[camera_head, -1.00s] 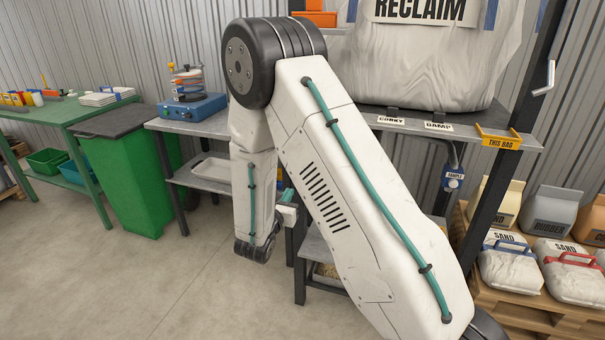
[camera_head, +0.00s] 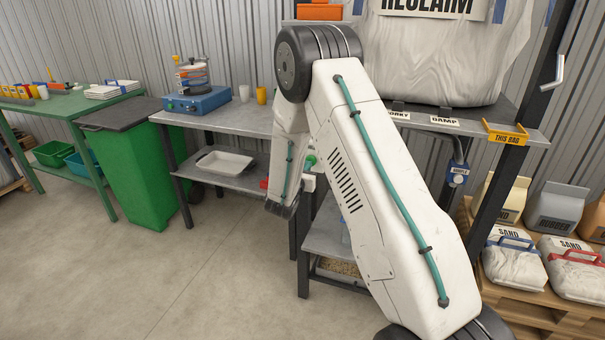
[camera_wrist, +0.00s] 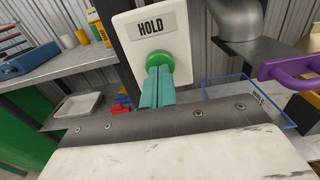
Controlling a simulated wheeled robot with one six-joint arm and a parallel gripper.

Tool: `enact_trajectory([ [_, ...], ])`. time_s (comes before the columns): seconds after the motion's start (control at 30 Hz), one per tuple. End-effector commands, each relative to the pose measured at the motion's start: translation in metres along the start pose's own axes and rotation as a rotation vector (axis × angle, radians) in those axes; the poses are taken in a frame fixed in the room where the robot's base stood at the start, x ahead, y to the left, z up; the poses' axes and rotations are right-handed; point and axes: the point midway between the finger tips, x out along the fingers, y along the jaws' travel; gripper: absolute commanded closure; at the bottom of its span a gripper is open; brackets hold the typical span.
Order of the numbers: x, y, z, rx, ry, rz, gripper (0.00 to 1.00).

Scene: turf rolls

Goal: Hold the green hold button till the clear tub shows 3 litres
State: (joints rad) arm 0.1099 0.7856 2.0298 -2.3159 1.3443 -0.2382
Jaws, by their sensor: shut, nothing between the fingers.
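The green hold button (camera_wrist: 156,64) is on a pale panel (camera_wrist: 150,40) marked HOLD in the wrist view. My gripper (camera_wrist: 158,74), with teal fingers, is shut and empty. Its fingertips are at the lower front of the button and overlap it in the picture; I cannot tell whether they touch or press it. The clear tub (camera_wrist: 272,102) with blue edges shows to the right of the fingers, partly hidden by my wrist. Its level cannot be read. In the head view my arm hides most of this area.
A metal pipe (camera_wrist: 238,20) is above the tub, and a purple handle (camera_wrist: 290,66) juts in at the right. A white tray (camera_head: 226,163) lies on the bench's lower shelf. A green bin (camera_head: 135,175) stands to the left. Open floor is at front left.

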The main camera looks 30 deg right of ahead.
Motion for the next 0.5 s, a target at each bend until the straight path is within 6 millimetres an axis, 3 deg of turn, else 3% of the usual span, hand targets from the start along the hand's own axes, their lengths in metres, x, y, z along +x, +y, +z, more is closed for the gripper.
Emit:
enact_trajectory([
  [0.5,0.0122,-0.0003,0.0006,0.001,-0.002,-0.002,1.0],
])
